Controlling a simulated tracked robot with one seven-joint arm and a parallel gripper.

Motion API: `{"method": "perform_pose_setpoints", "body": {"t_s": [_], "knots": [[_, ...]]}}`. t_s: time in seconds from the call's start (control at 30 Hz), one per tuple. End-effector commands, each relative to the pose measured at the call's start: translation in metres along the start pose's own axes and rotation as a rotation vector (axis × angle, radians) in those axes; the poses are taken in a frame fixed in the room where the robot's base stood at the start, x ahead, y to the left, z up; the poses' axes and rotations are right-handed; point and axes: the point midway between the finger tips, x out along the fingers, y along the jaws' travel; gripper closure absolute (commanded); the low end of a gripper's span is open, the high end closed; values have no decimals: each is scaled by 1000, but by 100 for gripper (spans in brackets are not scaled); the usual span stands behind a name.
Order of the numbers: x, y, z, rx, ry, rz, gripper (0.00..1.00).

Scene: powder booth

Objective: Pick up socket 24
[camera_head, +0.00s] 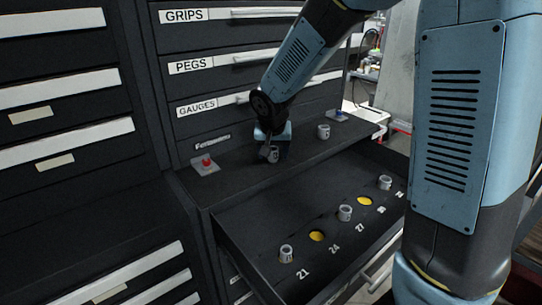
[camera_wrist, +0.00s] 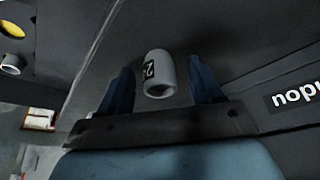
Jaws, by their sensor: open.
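A light grey socket (camera_head: 273,156) stands on the dark ledge above the open drawer. In the wrist view the socket (camera_wrist: 157,76) has a dark label; a 2 shows, the rest is hard to read. My gripper (camera_head: 270,148) is lowered over it. In the wrist view my gripper (camera_wrist: 158,84) is open, one finger on each side of the socket, with small gaps visible. A second grey socket (camera_head: 323,131) stands on the ledge to the right, its label unclear.
The open drawer (camera_head: 262,222) holds several sockets beside printed numbers; yellow empty spots (camera_head: 316,236) show at 24 and further right. A red button (camera_head: 206,162) on a plate sits on the ledge at left. Labelled drawers (camera_head: 215,65) rise behind.

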Motion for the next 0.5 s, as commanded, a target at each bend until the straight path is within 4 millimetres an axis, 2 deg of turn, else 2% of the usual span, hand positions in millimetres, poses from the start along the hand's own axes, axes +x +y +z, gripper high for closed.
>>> {"method": "perform_pose_setpoints", "body": {"t_s": [0.17, 0.5], "knots": [[0, 0, 0, 0, 0, 0, 35], [0, 0, 0, 0, 0, 0, 68]]}}
